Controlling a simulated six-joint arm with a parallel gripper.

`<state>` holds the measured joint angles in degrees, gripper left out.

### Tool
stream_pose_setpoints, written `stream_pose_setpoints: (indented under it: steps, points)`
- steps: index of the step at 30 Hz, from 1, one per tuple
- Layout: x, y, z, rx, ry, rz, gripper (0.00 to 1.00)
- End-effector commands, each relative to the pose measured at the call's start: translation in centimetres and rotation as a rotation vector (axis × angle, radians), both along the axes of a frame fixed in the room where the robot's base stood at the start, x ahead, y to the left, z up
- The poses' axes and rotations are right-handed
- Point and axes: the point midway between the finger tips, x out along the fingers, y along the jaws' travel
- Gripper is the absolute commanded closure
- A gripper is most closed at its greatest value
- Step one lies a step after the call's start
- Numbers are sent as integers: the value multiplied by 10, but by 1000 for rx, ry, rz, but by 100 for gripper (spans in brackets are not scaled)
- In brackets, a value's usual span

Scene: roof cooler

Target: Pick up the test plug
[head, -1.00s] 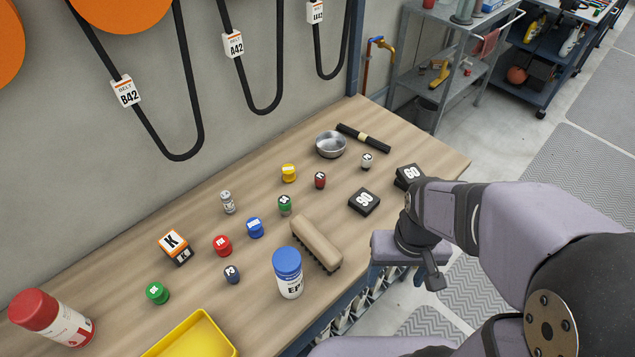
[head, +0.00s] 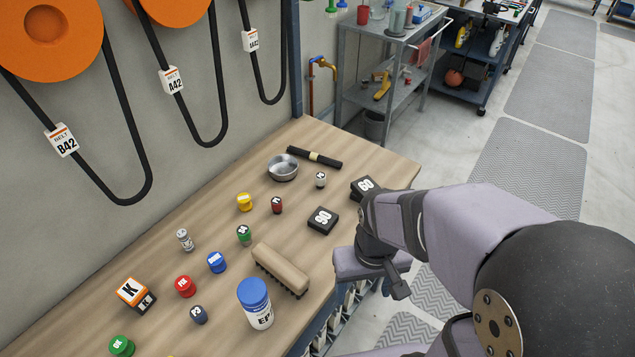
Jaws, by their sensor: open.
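My gripper (head: 376,282) hangs at the end of my arm, off the front edge of the workbench, right of the wooden brush. Its pale palm block shows, with a dark finger below its right end; the other finger is hidden. The jaws are open and I see nothing between them. No piece is readably marked as the test plug. Small capped pieces stand on the bench: a grey-white one (head: 185,240), a yellow one (head: 244,202), a green one (head: 243,236), a dark red one (head: 277,205), a blue one (head: 216,262), a red one (head: 185,286) and a navy one (head: 199,315).
Belts hang on the wall behind.

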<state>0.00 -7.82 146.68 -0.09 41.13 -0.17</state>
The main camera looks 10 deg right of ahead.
Motion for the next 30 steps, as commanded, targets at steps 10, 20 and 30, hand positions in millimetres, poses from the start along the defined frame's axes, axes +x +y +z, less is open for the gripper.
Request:
stream_pose_setpoints:
  steps: [10, 20, 30]
  points:
    - [0, 0, 0, 0, 0, 0, 35]
    - [0, 0, 0, 0, 0, 0, 55]
    - [8, 7, 6, -6, 4, -29, 55]
